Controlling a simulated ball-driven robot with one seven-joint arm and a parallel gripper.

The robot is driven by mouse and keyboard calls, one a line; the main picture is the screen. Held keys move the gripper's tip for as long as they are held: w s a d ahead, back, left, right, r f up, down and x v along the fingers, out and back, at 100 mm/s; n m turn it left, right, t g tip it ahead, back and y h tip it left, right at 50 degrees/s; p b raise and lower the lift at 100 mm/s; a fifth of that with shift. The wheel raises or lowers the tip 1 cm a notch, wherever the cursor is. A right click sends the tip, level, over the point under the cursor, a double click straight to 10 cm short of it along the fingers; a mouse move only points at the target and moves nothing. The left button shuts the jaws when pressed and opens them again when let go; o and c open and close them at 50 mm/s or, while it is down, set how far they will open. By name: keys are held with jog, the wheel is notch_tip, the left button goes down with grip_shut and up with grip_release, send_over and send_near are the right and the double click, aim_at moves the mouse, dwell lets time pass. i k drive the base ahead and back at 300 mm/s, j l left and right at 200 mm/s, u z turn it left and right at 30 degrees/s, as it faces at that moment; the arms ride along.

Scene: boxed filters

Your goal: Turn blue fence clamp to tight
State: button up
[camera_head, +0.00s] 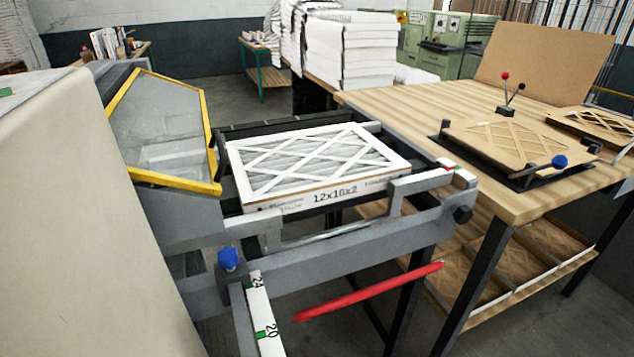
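A blue knob (228,259), which looks like the blue fence clamp, sits on a grey bracket at the near side of the machine, left of centre. It stands at the top end of a white scale (263,320) with green marks and the numbers 24 and 20. Whether it is tight or loose cannot be told from its look. A second blue knob (559,161) is on a black fixture on the wooden table at the right. My gripper is not in view.
A boxed filter (318,165) marked 12x16x2 lies on the machine's conveyor bed. A yellow-edged clear guard (160,128) stands at its left. A red bar (368,292) sticks out in front. A wooden table (415,103) stands at the right.

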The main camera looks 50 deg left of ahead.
aim_at(228, 259)
jog(key=i+l+u, duration=0.35)
jog(key=i+l, duration=0.8)
jog(key=i, duration=0.15)
jog(key=u, duration=2)
